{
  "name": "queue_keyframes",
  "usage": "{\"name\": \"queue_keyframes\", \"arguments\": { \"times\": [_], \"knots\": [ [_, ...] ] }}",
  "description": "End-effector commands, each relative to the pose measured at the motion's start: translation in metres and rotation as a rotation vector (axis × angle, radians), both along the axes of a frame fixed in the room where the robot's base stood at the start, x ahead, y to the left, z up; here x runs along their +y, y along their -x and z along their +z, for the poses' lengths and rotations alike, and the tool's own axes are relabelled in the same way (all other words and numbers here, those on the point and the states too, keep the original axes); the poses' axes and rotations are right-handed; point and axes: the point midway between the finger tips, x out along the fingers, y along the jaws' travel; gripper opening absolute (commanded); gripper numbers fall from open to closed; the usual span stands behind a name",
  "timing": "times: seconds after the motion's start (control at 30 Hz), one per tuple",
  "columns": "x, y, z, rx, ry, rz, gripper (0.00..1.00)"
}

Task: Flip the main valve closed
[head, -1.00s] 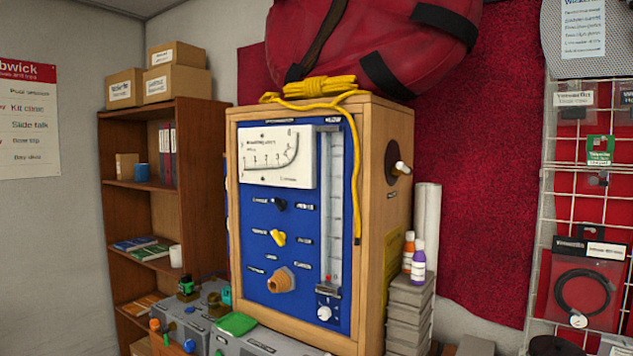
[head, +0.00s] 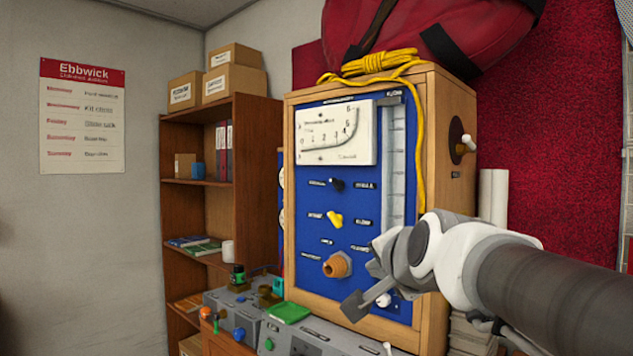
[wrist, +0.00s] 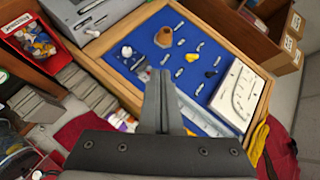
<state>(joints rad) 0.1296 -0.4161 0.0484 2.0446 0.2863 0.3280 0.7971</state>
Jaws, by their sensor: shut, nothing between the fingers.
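The wooden test cabinet (head: 455,120) has a blue front panel (head: 310,230). On the panel are a small black lever (head: 337,184), a yellow lever (head: 335,219), an orange-brown fitting (head: 337,265) and a white knob (head: 383,300). Labels are too small to read, so I cannot tell which is the main valve. The wrist view shows the yellow lever (wrist: 200,46), black lever (wrist: 210,74) and fitting (wrist: 163,38). My gripper (head: 354,307) is shut and empty in front of the panel's lower right. Its fingers (wrist: 160,76) cover part of the panel.
Grey boxes with knobs and a green pad (head: 288,312) lie below the cabinet. A yellow rope (head: 385,62) and a red bag (head: 430,35) sit on top. A round fitting with a white handle (head: 466,145) is on the cabinet's side. A shelf (head: 200,110) stands left.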

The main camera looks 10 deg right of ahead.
Motion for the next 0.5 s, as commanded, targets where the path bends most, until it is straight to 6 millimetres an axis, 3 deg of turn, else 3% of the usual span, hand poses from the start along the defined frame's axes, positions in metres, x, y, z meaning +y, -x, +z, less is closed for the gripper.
{"name": "queue_keyframes", "arguments": {
  "times": [0.03, 0.2, 0.37, 0.5],
  "knots": [
    [-0.006, -0.017, -0.002, -0.059, -0.081, -0.046, 0.00],
    [-0.032, -0.061, 0.032, -0.284, -0.397, -0.183, 0.00],
    [-0.068, -0.092, 0.057, -0.506, -0.707, -0.281, 0.00],
    [-0.110, -0.107, 0.073, -0.716, -0.985, -0.338, 0.00]
  ]
}}
